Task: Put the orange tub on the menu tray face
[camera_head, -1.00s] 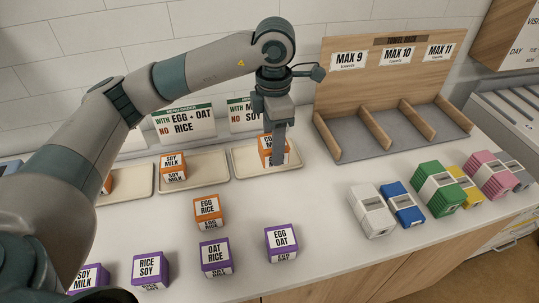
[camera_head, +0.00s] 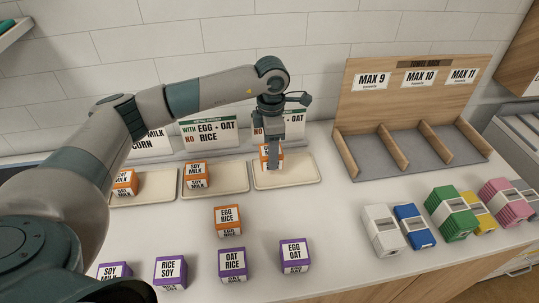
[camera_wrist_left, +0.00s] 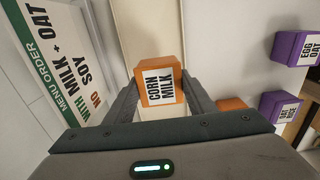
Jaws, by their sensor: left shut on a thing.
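My left gripper (camera_head: 272,163) is shut on an orange tub (camera_wrist_left: 160,72) labelled CORN MILK, seen between the fingers in the left wrist view. In the head view it is at the left part of the right-hand cream tray (camera_head: 304,178); I cannot tell whether it touches the tray. Orange tubs stand on the middle tray (camera_head: 235,184), labelled SOY MILK (camera_head: 196,175), and on the left tray (camera_head: 150,200), label partly readable (camera_head: 125,183). An orange EGG RICE tub (camera_head: 228,221) stands on the bare counter. My right gripper is not in view.
Menu cards stand behind the trays: EGG + OAT, NO RICE (camera_head: 209,132) in the middle, and MILK + OAT, NO SOY (camera_wrist_left: 62,50) at the right. Several purple tubs (camera_head: 232,263) line the front.

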